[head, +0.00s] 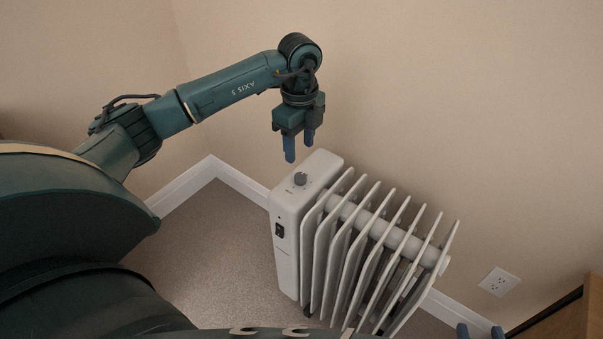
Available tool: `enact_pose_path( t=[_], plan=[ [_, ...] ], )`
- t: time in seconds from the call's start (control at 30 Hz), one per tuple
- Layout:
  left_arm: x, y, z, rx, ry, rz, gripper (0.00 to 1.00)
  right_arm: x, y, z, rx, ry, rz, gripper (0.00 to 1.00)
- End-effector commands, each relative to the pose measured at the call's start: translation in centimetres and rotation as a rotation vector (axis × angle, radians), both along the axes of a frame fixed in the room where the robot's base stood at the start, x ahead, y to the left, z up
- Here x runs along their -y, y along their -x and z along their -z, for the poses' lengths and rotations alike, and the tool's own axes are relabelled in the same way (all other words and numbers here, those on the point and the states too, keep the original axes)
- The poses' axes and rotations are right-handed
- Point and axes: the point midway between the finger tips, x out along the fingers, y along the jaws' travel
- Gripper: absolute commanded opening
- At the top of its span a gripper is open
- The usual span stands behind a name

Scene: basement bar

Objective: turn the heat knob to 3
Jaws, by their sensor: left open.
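The heater is a white oil-filled radiator (290,228) with several upright fins.
A dark switch (279,230) is on the heater's front face. Beige walls meet in a corner behind, with white baseboards (190,184). An outlet (499,281) is on the right wall. A wooden furniture edge (570,322) stands at lower right. Carpet left of the heater is clear.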

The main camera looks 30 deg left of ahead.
Motion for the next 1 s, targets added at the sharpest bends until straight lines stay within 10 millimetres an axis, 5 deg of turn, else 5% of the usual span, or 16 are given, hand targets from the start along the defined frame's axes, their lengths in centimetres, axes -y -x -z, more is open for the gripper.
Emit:
enact_pose_path(
  t=[0.2, 0.4, 0.83, 1.0],
  plan=[
    [0.1, 0.1, 5.1, -0.003, 0.001, 0.002, 0.49, -0.3, -0.3, 0.3, 0.081, -0.005, -0.008, 0.36],
    [0.1, 0.0, 7.6, -0.001, 0.002, 0.003, 0.49, -0.4, -0.5, 0.1, 0.132, -0.008, -0.015, 0.36],
    [0.1, 0.0, 8.4, 0.001, 0.002, 0.003, 0.49, -0.5, -0.5, -0.1, 0.152, -0.010, -0.018, 0.36],
    [0.1, 0.0, 8.4, 0.001, 0.002, 0.003, 0.35, -0.5, -0.5, 0.0, 0.151, -0.010, -0.018, 0.36]
  ],
)
